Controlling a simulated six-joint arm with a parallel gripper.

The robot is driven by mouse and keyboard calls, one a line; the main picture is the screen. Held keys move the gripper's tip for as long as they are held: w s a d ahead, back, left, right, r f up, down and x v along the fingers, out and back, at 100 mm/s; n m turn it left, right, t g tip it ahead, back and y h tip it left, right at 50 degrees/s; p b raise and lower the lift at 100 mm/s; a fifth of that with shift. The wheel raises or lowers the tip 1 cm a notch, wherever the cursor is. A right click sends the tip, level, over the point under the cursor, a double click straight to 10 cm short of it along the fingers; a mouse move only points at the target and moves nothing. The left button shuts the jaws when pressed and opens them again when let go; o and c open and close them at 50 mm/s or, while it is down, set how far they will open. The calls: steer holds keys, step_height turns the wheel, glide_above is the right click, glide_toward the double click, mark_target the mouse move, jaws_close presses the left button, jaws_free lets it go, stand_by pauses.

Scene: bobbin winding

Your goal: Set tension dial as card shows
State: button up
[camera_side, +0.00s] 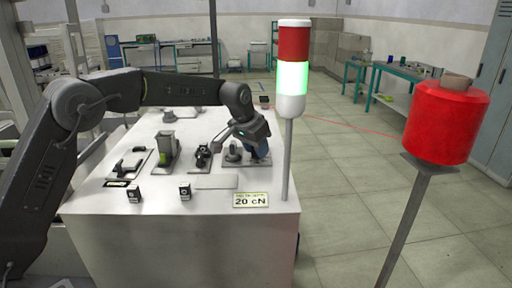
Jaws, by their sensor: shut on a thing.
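The card (251,200) on the front right edge of the white bench reads "20 cN". A small dark unit with a round face (202,156) stands mid-bench and looks like the tension dial; its scale is too small to read. My gripper (215,143) reaches in from the right, pointing down and left, with its tips at the upper right of this unit. It is shut on a small part there, apparently the dial. The tips hide part of the unit, and the dial's setting cannot be read.
A grey rounded part on a plate (234,153) stands right of the dial unit, close under my wrist. A grey-green block (168,150) and a dark clamp-like fixture (129,164) stand left. A signal tower (293,75) shows green. A red spool (446,125) stands right.

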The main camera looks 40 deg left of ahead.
steer(key=o, duration=0.9)
steer(key=shift+o, duration=0.2)
steer(key=v, duration=1.4)
steer(key=shift+w, duration=0.1)
steer(key=s+r, duration=0.1)
steer(key=s, duration=1.5)
steer(key=s+f, duration=0.4)
steer(key=s, duration=0.4)
steer(key=s+f+n+t, duration=0.1)
steer(key=s+f, duration=0.4)
steer(key=s, duration=0.4)
steer(key=shift+a+f, duration=0.2)
steer(key=shift+f, duration=0.15)
